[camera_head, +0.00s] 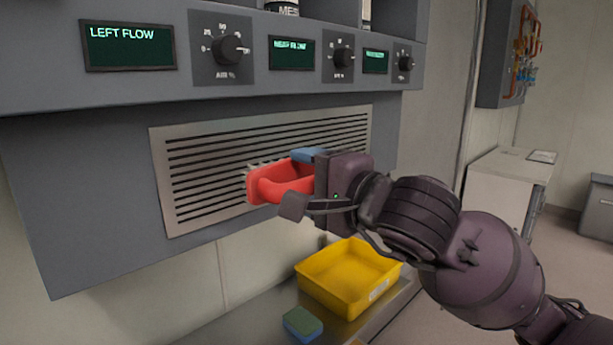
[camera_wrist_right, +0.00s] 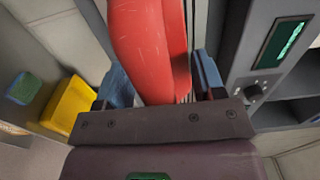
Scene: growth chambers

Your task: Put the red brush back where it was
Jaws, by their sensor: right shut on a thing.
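The red brush (camera_head: 283,184) is held by my right gripper (camera_head: 303,179) in front of the slotted vent grille (camera_head: 190,181). Its pale bristles face the slats at the grille's middle; I cannot tell whether they touch. In the right wrist view the red brush (camera_wrist_right: 150,45) lies between the two blue-tipped fingers of my right gripper (camera_wrist_right: 158,88), which is shut on it. My left gripper is not in view.
A yellow tray (camera_head: 347,278) and a blue-green sponge (camera_head: 302,324) lie on the counter (camera_head: 262,325) below the grille. Above is a panel with knobs (camera_head: 227,49) and displays, one reading LEFT FLOW (camera_head: 128,46). A white cabinet (camera_head: 505,190) stands at the right.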

